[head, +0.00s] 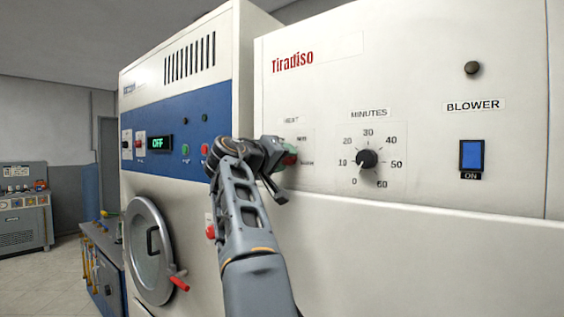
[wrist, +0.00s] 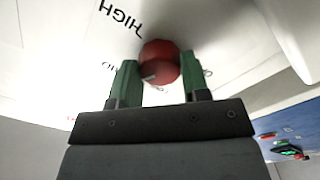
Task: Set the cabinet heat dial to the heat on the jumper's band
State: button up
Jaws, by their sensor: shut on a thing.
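The cabinet heat dial is a red knob (wrist: 159,62) on the white cabinet front, below a "HEAT" label in the head view. My gripper (wrist: 160,82) has its green fingers on either side of the knob and is shut on it. I cannot tell which mark the knob points to. The jumper and its band are not in view.
Right of the heat dial is a black MINUTES dial (head: 367,159), then a blue BLOWER switch (head: 471,155) marked ON. To the left stands a blue and white machine (head: 190,95) with an "OFF" display (head: 159,143) and a round door (head: 150,250).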

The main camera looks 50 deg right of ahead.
jog(key=shift+m, duration=0.6)
jog(key=o, duration=0.9)
jog(key=shift+a, duration=0.1)
jog(key=a+b, duration=0.1)
jog(key=a, duration=0.8)
jog(key=s+a+b, duration=0.1)
jog(key=a, duration=0.3)
jog(key=shift+s+a+b, duration=0.1)
jog(key=shift+a+b, duration=0.2)
jog(key=shift+b, duration=0.05)
